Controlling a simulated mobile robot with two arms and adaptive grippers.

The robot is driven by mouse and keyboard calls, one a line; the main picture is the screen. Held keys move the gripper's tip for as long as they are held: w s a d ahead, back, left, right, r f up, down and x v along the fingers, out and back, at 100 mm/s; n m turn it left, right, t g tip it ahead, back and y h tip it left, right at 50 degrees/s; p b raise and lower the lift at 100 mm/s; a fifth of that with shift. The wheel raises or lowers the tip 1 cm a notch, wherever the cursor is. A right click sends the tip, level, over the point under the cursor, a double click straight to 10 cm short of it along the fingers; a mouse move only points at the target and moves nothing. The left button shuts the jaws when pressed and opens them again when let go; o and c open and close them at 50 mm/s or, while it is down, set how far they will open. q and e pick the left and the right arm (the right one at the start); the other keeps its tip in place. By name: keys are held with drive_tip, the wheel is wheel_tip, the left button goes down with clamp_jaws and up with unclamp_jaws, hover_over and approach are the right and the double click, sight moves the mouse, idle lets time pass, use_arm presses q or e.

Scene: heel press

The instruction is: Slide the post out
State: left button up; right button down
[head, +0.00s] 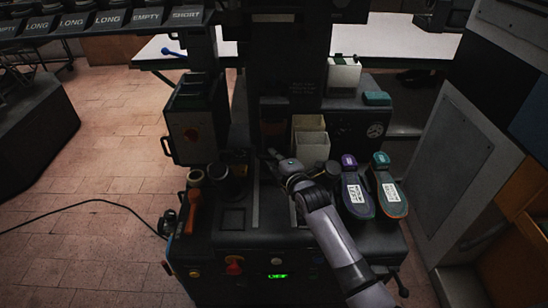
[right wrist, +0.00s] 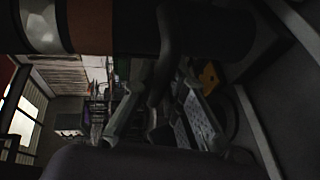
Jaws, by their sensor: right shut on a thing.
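My right gripper (head: 274,156) reaches in from the lower right to the middle of the dark press (head: 290,85). It is shut at the dark post (head: 271,130), below the press head. The exact contact is dark and small in the head view. In the right wrist view, my gripper's fingers (right wrist: 150,110) are dark and lie close to a thick dark cylinder (right wrist: 200,28) with brown and white bands along the top. How far the post sits in its seat is hidden. My left gripper is not in view.
Two shoes, one purple (head: 355,190) and one teal-edged (head: 388,188), lie right of my arm. An orange-handled tool (head: 193,208) and dark cups are at left. Buttons and a green display (head: 277,276) line the front.

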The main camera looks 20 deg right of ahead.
idle(0.6)
drive_tip(key=s+a+p, duration=0.2)
drive_tip(key=s+p, duration=0.2)
drive_tip(key=s, duration=0.4)
drive_tip(key=s+a+p, duration=0.3)
drive_tip(key=s+p, duration=0.2)
drive_tip(key=s, duration=0.3)
drive_tip(key=shift+s+f, duration=0.15)
drive_tip(key=shift+s, duration=0.15)
drive_tip(key=c, duration=2)
unclamp_jaws()
drive_tip(key=shift+s, duration=0.1)
drive_tip(key=o, duration=0.3)
drive_tip(key=shift+s, duration=0.1)
drive_tip(key=shift+o, duration=0.5)
drive_tip(key=shift+d, duration=0.1)
